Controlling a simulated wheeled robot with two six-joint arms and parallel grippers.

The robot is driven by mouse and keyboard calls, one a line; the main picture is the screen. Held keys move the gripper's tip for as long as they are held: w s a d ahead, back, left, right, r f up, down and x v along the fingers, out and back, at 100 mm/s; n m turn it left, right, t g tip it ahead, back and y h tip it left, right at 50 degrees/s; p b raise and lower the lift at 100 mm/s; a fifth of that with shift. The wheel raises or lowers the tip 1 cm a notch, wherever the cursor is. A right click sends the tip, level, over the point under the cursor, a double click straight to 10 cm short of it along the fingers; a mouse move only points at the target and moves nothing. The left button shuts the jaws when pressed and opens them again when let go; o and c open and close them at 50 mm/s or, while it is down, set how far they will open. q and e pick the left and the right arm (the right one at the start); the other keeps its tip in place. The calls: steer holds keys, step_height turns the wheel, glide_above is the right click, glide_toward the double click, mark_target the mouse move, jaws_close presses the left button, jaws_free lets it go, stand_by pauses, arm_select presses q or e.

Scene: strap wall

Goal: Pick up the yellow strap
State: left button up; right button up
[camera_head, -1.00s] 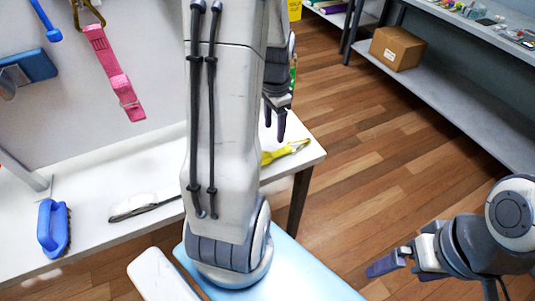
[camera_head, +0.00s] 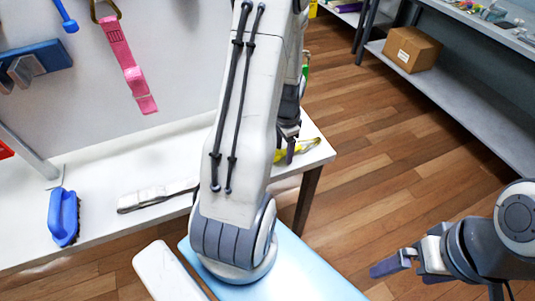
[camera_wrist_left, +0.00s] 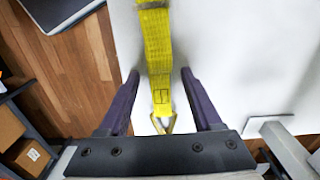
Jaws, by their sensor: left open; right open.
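The yellow strap (camera_head: 305,147) lies along the right end of the white table. In the left wrist view the yellow strap (camera_wrist_left: 158,55) runs from the top edge down between my fingers, its metal end loop near the gripper's base. My left gripper (camera_head: 288,148) is open; its fingers (camera_wrist_left: 160,85) stand one on each side of the strap, with gaps to it. Whether they reach down to strap height is unclear. My left arm hides part of the strap in the head view. My right gripper (camera_head: 390,266) is open and empty, far from the strap.
A pink strap (camera_head: 128,65) hangs on the wall panel. A blue brush (camera_head: 63,217) and a pale strap (camera_head: 155,196) lie on the white table (camera_head: 105,225). A grey shelf with a cardboard box (camera_head: 411,48) stands at the back right.

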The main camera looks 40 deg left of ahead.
mark_target(284, 151)
arm_select(q)
jaws_close()
steer(key=shift+r, duration=0.1)
steer(key=shift+r, duration=0.6)
step_height(284, 151, up, 3)
steer(key=shift+w, duration=0.1)
steer(key=d+r, duration=0.6)
steer(key=d, duration=0.5)
steer(key=shift+s+d+r, duration=0.3)
steer(key=shift+d+r, duration=0.05)
